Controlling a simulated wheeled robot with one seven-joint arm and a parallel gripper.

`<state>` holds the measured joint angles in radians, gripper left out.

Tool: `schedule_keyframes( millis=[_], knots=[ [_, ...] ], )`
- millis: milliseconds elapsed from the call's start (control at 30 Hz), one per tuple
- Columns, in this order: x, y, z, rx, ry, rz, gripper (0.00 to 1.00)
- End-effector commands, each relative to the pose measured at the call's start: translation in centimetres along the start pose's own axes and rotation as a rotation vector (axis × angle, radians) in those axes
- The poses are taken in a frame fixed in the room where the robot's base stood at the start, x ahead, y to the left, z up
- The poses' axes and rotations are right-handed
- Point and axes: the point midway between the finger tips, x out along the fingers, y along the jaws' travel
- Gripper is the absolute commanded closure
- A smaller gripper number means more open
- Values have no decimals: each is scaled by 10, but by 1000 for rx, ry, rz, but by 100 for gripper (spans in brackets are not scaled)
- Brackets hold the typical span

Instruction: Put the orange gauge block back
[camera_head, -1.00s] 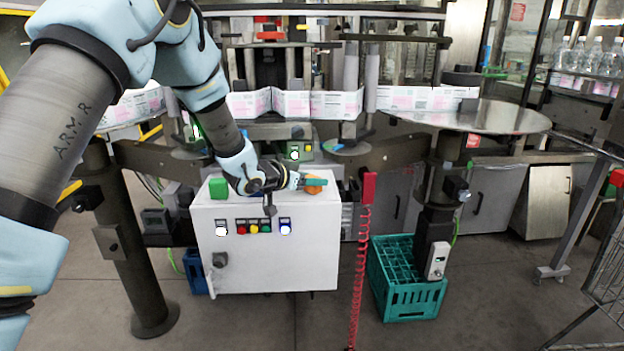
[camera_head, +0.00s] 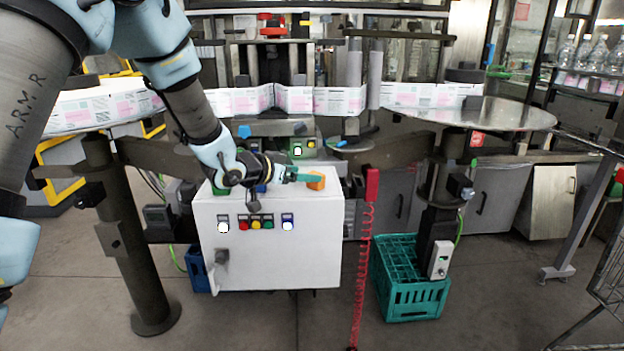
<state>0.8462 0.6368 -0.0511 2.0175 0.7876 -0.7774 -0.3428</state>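The orange gauge block (camera_head: 316,183) is at the right part of the white control box's top (camera_head: 322,222). My gripper (camera_head: 307,178) reaches in from the left, low over the box top, with its teal fingers at the orange block and overlapping it in the picture. Whether the fingers are closed on the block or only beside it is too small to tell, as is whether the block touches the box top. A green block (camera_head: 221,190) at the left of the box top is mostly hidden behind my arm. A small blue patch (camera_head: 261,188) shows under my wrist.
The box front carries a row of coloured buttons (camera_head: 255,223). A red coiled cord (camera_head: 363,270) hangs just right of the box. A teal crate (camera_head: 412,298) stands on the floor to the right. A round metal table (camera_head: 490,115) and the labelling machine lie behind.

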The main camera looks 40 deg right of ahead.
Motion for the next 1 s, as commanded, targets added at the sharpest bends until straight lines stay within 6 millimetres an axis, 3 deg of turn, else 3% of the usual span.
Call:
schedule_keyframes(
  millis=[100, 300, 733, 867, 967, 1000],
  knots=[
    [-26, -1, 1, -1, 2, -2, 15],
    [-55, -1, 0, 1, 1, -1, 15],
    [-67, -4, 1, -3, -5, -11, 15],
    [-93, -40, 16, -37, -66, -129, 15],
    [-141, -89, 43, -107, -171, -305, 15],
    [-167, -108, 58, -149, -225, -385, 15]
  ],
)
